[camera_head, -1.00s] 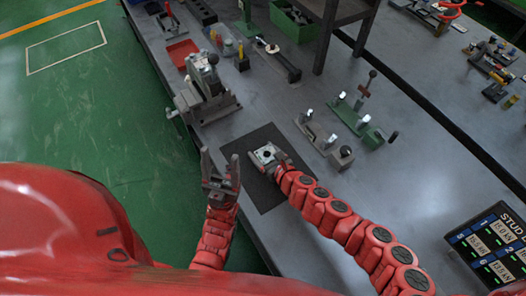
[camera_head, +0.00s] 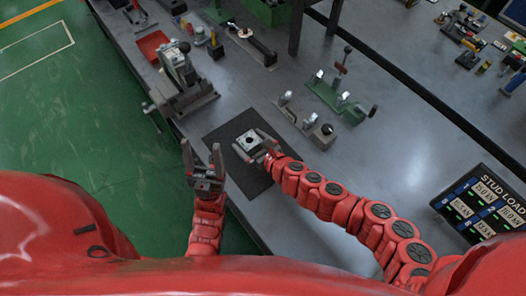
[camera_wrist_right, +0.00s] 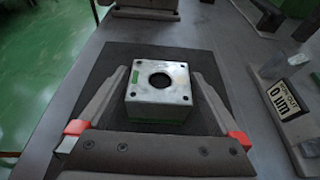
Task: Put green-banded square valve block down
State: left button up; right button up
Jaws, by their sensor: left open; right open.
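The square valve block (camera_head: 249,140) is a silvery block with a round central hole and corner holes. In the right wrist view the valve block (camera_wrist_right: 160,88) shows a green mark on top and a green band low on its front side. It sits flat on the dark mat (camera_head: 222,122). My right gripper (camera_head: 254,146) is open around the block; in the wrist view its fingers (camera_wrist_right: 158,110) stand to either side, with a visible gap at least on the right. My left gripper (camera_head: 202,155) is open and empty, left of the mat near the bench edge.
A grey vise-like fixture (camera_head: 181,82) stands behind the mat at the bench edge. Green and grey clamp fixtures (camera_head: 337,98) stand to the right. A stud load display (camera_head: 485,207) is at far right. The bench right of my right arm is mostly clear.

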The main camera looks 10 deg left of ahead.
jog(key=p+v, duration=0.2)
jog(key=v, duration=0.7)
jog(key=shift+s+d+r+p, duration=0.1)
jog(key=shift+s+d+p, duration=0.05)
jog(key=shift+p, duration=0.15)
